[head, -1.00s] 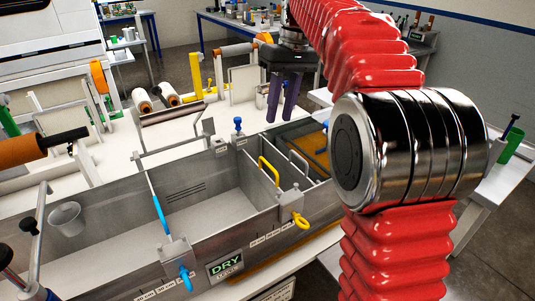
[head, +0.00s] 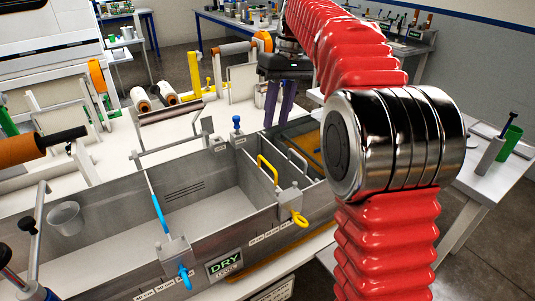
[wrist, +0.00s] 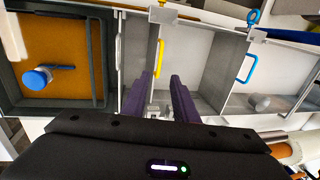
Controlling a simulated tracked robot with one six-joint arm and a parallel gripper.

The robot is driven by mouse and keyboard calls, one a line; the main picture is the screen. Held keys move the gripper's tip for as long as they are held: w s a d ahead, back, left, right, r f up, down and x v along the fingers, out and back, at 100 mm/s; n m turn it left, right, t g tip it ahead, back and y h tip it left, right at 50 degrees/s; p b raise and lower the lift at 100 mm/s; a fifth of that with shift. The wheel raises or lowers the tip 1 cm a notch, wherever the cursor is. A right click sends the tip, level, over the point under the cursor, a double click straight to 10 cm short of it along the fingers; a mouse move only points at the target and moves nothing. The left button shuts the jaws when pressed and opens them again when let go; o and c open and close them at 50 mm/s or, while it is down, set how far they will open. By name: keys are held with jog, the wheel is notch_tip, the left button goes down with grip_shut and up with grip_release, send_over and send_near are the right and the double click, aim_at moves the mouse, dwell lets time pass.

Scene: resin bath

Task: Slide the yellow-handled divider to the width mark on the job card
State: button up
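The yellow-handled divider (head: 267,168) stands across the metal bath, right of the large open bay. Its yellow-ringed clamp (head: 296,205) sits on the front rim. In the wrist view, its yellow handle (wrist: 160,57) shows beyond the fingertips, near the left finger. My gripper (head: 279,106) has two purple fingers, apart and pointing down, above the back right of the bath. They also show apart in the wrist view (wrist: 162,80), with no object held between them. I cannot identify the job card; a sign reading DRY (head: 224,267) is on the bath front.
A blue-handled divider (head: 158,208) stands to the left, with a clear bay between. A white-handled wall (head: 298,161) stands just right of the yellow handle. A blue-knobbed post (head: 237,128) rises at the back rim.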

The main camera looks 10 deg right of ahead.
aim_at(267, 162)
notch_tip(267, 162, down, 11)
jog(key=a, duration=0.2)
jog(key=shift+s, duration=0.35)
jog(key=shift+c, duration=0.4)
grip_shut()
dwell(1.0)
